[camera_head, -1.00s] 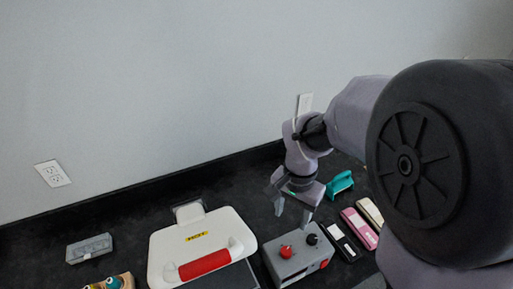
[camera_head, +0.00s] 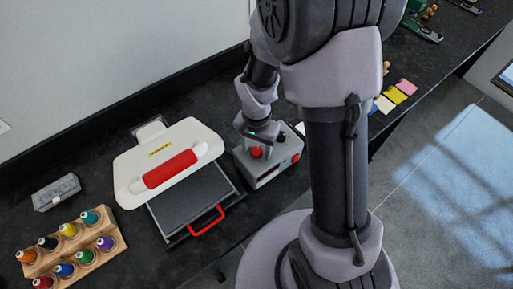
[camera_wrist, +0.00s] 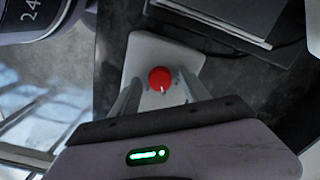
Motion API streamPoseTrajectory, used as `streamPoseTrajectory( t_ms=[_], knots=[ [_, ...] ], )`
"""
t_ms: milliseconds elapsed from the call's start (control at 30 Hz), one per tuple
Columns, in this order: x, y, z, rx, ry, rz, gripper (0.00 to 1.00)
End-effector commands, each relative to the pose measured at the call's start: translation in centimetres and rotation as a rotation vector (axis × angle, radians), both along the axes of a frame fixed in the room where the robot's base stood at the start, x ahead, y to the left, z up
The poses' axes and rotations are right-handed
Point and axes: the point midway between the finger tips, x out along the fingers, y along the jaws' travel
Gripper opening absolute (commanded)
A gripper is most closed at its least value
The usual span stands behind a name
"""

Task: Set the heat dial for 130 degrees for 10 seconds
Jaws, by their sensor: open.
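A grey control box (camera_head: 262,170) stands on the dark bench. On its top are a red dial (camera_head: 256,152) and a black dial (camera_head: 281,137), and a red button (camera_head: 296,158) is on its side. My gripper (camera_head: 259,138) is over the box by the red dial. In the wrist view my gripper (camera_wrist: 160,90) is open, with its fingers on either side of the red dial (camera_wrist: 160,79), which has a small white pointer mark. I cannot tell whether the fingers touch it. No degree or second markings are readable.
Left of the box is a white heat press (camera_head: 130,172) with a red handle (camera_head: 170,169) and a dark lower plate (camera_head: 190,195). A wall runs behind the bench.

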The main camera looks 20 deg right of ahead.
Motion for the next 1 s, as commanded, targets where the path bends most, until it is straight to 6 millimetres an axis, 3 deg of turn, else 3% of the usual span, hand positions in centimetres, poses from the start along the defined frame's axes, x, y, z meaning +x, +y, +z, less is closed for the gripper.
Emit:
streamPoseTrajectory(
  t_ms=[167, 433, 767, 1000],
  knots=[
    [0.00, 0.00, 0.05, 0.000, 0.000, 0.000, 0.54],
    [0.01, 0.00, 0.07, 0.000, 0.000, 0.000, 0.01],
    [0.01, 0.00, 0.09, 0.000, 0.000, 0.038, 0.00],
    [0.03, 0.00, 0.11, -0.001, -0.001, 0.186, 0.00]
  ],
)
